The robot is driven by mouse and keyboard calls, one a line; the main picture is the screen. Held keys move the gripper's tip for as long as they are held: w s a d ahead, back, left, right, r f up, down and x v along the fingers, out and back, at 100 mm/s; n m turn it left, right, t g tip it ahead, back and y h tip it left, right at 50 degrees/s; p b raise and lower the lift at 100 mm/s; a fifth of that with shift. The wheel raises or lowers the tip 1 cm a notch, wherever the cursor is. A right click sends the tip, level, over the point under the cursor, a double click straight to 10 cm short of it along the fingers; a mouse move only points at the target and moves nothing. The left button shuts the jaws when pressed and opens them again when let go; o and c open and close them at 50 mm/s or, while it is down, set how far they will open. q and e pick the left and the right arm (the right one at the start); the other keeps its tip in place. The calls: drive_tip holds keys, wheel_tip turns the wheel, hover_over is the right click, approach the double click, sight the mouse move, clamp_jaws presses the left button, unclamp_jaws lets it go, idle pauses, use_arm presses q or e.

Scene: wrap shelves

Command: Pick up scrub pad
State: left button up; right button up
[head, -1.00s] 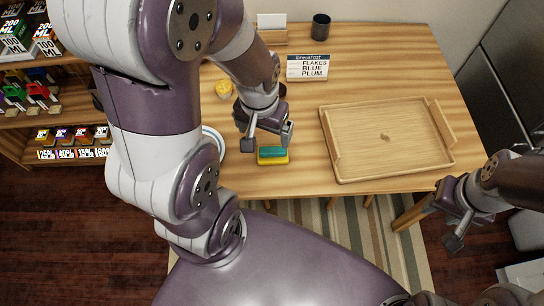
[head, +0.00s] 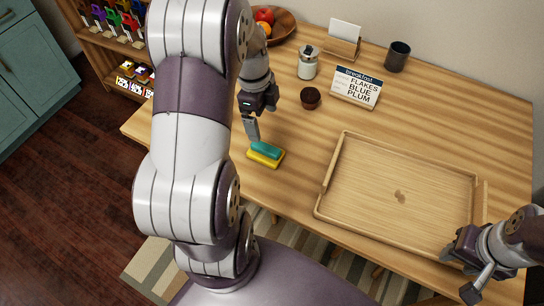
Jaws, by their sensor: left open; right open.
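The scrub pad (head: 267,154), teal on top and yellow below, lies on the wooden table (head: 300,180) near its front edge, left of the tray. My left gripper (head: 256,127) is open and empty, just behind and slightly left of the pad in the head view. One finger points down towards the pad; I cannot tell how high it is above the table. My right gripper (head: 470,272) is open and empty at the lower right, by the tray's front right corner.
A wooden tray (head: 340,160) fills the table's right half. Shelves (head: 120,80) stand left.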

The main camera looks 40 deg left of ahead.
sight(266, 147)
use_arm(q)
drive_tip(key=shift+m, duration=0.7)
drive_tip(key=f, duration=1.3)
drive_tip(key=shift+w+d+b, duration=0.15)
drive_tip(key=shift+d+b, duration=0.1)
drive_tip(key=shift+b, duration=0.05)
drive_tip(key=shift+r, duration=0.1)
drive_tip(key=c, duration=1.2)
drive_tip(key=shift+r, duration=0.55)
wheel_tip(266, 147, up, 3)
drive_tip(key=s+d+r, duration=0.1)
drive_tip(key=d+r, duration=0.1)
drive_tip(key=d, duration=0.1)
drive_tip(key=s+d+r, duration=0.2)
drive_tip(key=d, duration=0.2)
drive_tip(key=s+d+r, duration=0.2)
drive_tip(key=d+r, duration=0.1)
drive_tip(key=shift+d+p, duration=0.3)
drive_tip(key=shift+d, duration=0.05)
